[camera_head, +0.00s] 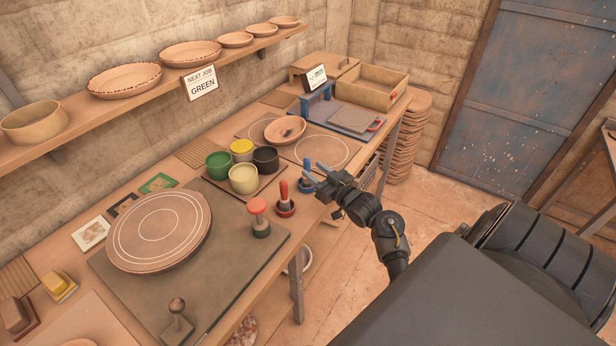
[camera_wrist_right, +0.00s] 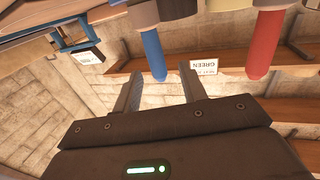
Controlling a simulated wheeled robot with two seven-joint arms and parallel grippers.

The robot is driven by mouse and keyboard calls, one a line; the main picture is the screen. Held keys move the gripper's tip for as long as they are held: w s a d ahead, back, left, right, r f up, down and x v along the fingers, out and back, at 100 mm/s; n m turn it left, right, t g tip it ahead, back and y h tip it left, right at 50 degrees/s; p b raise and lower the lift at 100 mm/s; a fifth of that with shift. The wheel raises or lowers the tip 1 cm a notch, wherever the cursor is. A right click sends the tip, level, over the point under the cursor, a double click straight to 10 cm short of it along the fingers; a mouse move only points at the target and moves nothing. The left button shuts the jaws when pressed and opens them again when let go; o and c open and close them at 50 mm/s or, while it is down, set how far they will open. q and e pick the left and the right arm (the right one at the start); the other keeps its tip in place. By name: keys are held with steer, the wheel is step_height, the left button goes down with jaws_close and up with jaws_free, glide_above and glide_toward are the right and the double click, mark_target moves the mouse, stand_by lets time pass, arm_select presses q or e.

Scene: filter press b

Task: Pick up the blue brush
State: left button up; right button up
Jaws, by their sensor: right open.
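The blue brush (camera_head: 305,170) stands upright in a small dark blue base near the table's front edge, right of the red brush (camera_head: 284,190). My right gripper (camera_head: 313,174) is open and empty, right beside the blue brush, its fingers pointing toward it. In the right wrist view, the blue brush handle (camera_wrist_right: 152,54) appears in line with the gap between the open fingers (camera_wrist_right: 160,85). I cannot tell whether the fingers touch it. The red brush handle (camera_wrist_right: 266,45) lies to the right, outside the fingers. My left gripper is not in view.
Green, yellow, cream and black pots stand on a tray (camera_head: 272,180) behind the brushes. A pink-topped stamp (camera_head: 257,207) is to the left. A blue-framed press (camera_head: 318,105) stands farther back. A shelf (camera_head: 150,101) of bowls runs along the wall.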

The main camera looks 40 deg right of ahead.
mark_target(309, 165)
steer(key=w, duration=0.2)
steer(key=w+p, duration=0.1)
steer(key=w, duration=0.1)
steer(key=shift+w+d+r, duration=0.1)
steer(key=shift+w+d, duration=0.1)
steer(key=shift+w, duration=0.2)
jaws_close()
